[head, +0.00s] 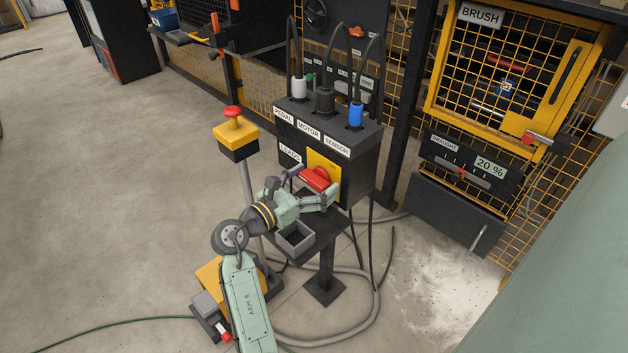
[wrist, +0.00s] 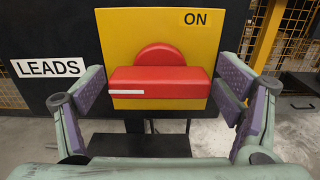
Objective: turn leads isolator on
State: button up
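The leads isolator is a red rotary handle (wrist: 158,82) on a yellow plate (wrist: 120,35) with ON at its upper right. In the wrist view the handle bar lies level, with a white mark at its left end. A LEADS label (wrist: 48,67) is left of the plate. In the head view the red handle (head: 314,179) shows on the front of the black box (head: 350,165). My gripper (wrist: 160,88) is open, with one finger on each side of the handle bar. Nothing is gripped; I cannot tell whether a finger touches the handle.
Pedal, motor and sensor plugs (head: 324,101) stand on top of the box. A small open grey tray (head: 295,238) sits below my gripper. Hoses (head: 372,310) lie on the floor around the stand.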

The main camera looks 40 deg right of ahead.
jog(key=c, duration=1)
jog(key=shift+m, duration=0.3)
jog(key=shift+c, duration=0.2)
jog(key=m, duration=0.3)
jog(key=shift+p, duration=0.3)
jog(key=m+b, duration=0.1)
jog(key=m, duration=0.4)
jog(key=shift+f, duration=0.1)
jog(key=m+b, duration=0.2)
jog(key=m, duration=0.2)
jog(key=shift+m, duration=0.3)
jog(key=shift+m+b, duration=1.35)
jog(key=shift+m, duration=0.95)
